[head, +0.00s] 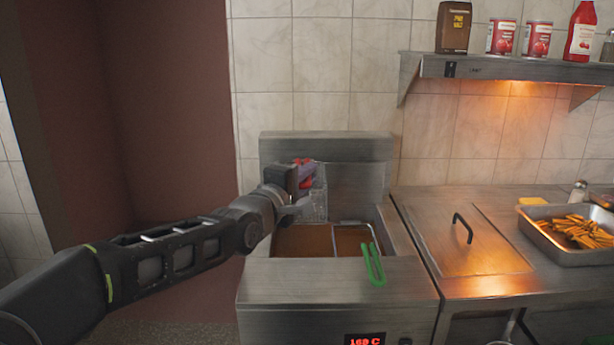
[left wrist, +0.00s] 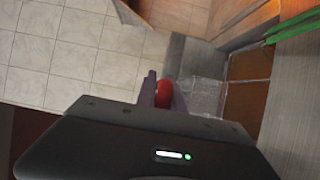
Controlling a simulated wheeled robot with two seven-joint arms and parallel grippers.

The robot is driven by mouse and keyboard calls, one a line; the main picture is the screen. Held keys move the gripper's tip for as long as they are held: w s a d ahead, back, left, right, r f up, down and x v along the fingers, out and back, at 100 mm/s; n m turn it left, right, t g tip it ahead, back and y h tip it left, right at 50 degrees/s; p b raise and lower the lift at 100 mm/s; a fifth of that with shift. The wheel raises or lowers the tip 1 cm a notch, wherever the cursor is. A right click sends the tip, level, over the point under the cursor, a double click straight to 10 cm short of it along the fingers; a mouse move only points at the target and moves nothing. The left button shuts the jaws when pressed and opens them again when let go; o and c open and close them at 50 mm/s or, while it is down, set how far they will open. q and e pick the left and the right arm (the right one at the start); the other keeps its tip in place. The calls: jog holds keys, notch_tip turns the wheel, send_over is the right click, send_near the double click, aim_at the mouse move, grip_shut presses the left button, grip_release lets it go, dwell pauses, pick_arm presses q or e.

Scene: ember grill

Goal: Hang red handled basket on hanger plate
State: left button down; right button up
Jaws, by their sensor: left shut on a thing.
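My left gripper (head: 305,173) is shut on the red handle (head: 306,161) of a wire basket (head: 319,204). The handle also shows as a red shape between the fingers in the left wrist view (left wrist: 164,92). The basket mesh is partly hidden behind my gripper and hangs above the left part of the fryer. The hanger plate (head: 358,165) looks to be the upright steel back panel of the fryer, close behind the basket. I cannot tell whether the basket touches it. My right gripper is not in view.
The fryer (head: 335,275) holds brown oil in its well. A green-handled basket (head: 373,265) sits at the right of the well. A steel lid with a black handle (head: 463,228) and a tray of fries (head: 570,252) are to the right. A shelf (head: 500,68) with cans is above.

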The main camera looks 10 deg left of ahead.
pick_arm(q)
jog(key=shift+f+b, duration=0.4)
jog(key=shift+b, duration=0.05)
jog(key=c, duration=1.4)
grip_release()
jog(key=shift+o, duration=0.2)
jog(key=shift+f, duration=0.1)
jog(key=shift+f, duration=0.1)
jog(key=v, duration=0.7)
jog(key=shift+s, duration=0.4)
jog(key=shift+a, duration=0.1)
